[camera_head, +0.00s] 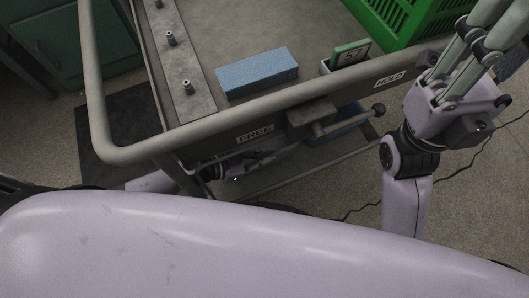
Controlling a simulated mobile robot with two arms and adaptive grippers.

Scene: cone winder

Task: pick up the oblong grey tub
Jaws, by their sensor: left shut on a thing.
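My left gripper (272,153) reaches in low from the left, below the front rail of a cart. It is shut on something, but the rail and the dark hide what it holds. My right gripper (473,45) is at the upper right, its fingers pointing up and cut off by the frame edge, so I cannot tell whether it is open. I cannot make out an oblong grey tub for certain. A small pale holder (325,68) with a green-edged card marked 57 (351,55) stands on the cart.
The cart's metal top (235,35) carries a blue block (257,73) and a green crate (398,22). Upright pegs line its left strip. A blue bin (345,136) sits beneath.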

